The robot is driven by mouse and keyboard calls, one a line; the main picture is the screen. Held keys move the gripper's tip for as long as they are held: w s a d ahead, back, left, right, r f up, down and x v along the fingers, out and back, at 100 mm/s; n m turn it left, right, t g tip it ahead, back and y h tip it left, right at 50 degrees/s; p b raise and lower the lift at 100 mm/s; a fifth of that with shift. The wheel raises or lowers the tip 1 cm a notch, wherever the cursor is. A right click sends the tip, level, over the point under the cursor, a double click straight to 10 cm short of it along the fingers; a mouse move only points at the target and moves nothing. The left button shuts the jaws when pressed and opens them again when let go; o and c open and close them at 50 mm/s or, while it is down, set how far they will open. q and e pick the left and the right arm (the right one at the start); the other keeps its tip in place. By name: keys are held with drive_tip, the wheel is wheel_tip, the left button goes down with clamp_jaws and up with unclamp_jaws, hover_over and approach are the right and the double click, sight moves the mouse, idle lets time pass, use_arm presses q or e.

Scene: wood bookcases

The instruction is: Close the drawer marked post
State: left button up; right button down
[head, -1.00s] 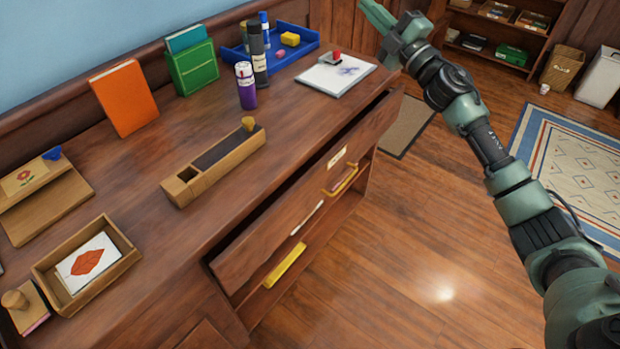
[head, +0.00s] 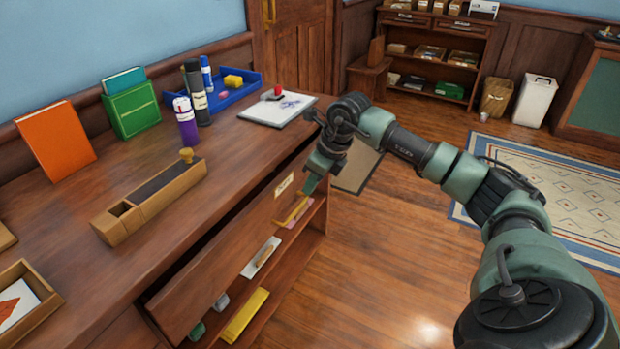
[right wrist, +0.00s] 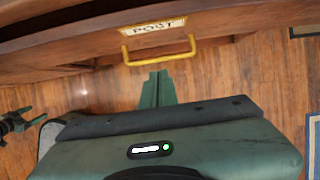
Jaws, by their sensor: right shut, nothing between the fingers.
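The drawer marked post (head: 225,255) is pulled part way out of the wooden desk, with a dark gap behind its front. Its POST label (right wrist: 153,28) is readable in the right wrist view. A yellow bar handle (right wrist: 158,52) sits just below the label; it also shows in the head view (head: 293,212). My right gripper (right wrist: 157,88) is shut and empty, its fingertips pointing at the drawer front close to the handle; I cannot tell whether they touch. In the head view my right gripper (head: 311,184) partly hides the far end of the drawer.
The desk top holds a long wooden box (head: 150,203), an orange book (head: 55,140), a purple bottle (head: 186,122), a blue tray (head: 232,97) and a white pad (head: 277,108). An open shelf with a yellow item (head: 245,315) lies below the drawer. Floor beside the desk is clear.

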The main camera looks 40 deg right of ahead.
sight(291, 190)
drive_tip(key=w+f, duration=0.1)
drive_tip(key=w+a+f, duration=0.1)
drive_tip(key=w+f, duration=0.1)
drive_tip(key=w+a+f, duration=0.1)
drive_tip(key=shift+w+f, duration=0.15)
drive_tip(key=shift+w, duration=0.1)
use_arm(q)
drive_tip(key=shift+w+r, duration=0.25)
drive_tip(key=shift+r, duration=0.1)
use_arm(e)
drive_tip(key=shift+w+a, duration=0.1)
drive_tip(key=shift+w, duration=0.35)
